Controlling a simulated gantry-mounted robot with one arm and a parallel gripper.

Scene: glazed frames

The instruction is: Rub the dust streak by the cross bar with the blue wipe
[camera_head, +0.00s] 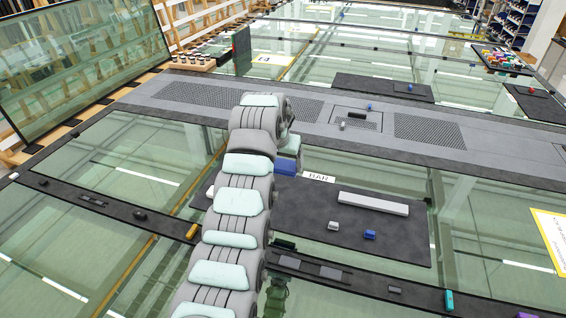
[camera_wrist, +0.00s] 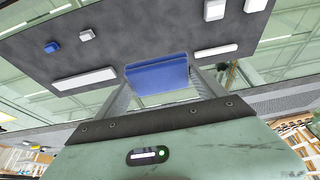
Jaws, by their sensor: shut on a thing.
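My gripper (camera_wrist: 160,80) is shut on the blue wipe (camera_wrist: 158,76), a folded pad held over the dark panel (camera_wrist: 130,30). In the head view the wipe (camera_head: 285,167) shows partly behind my arm, near the panel's far edge; I cannot tell whether it touches the surface. A long pale bar (camera_head: 373,203) lies on the panel, right of the wipe and near a white label (camera_head: 318,177) reading BAR. It also shows in the wrist view (camera_wrist: 84,79), left of the wipe. I cannot make out a dust streak in either view.
A small white block (camera_head: 333,226) and a small blue block (camera_head: 370,235) lie on the panel on the bar's near side. Another pale strip (camera_wrist: 215,51) lies right of the wipe. A grey perforated strip (camera_head: 430,132) runs beyond the panel. Glass panes surround it.

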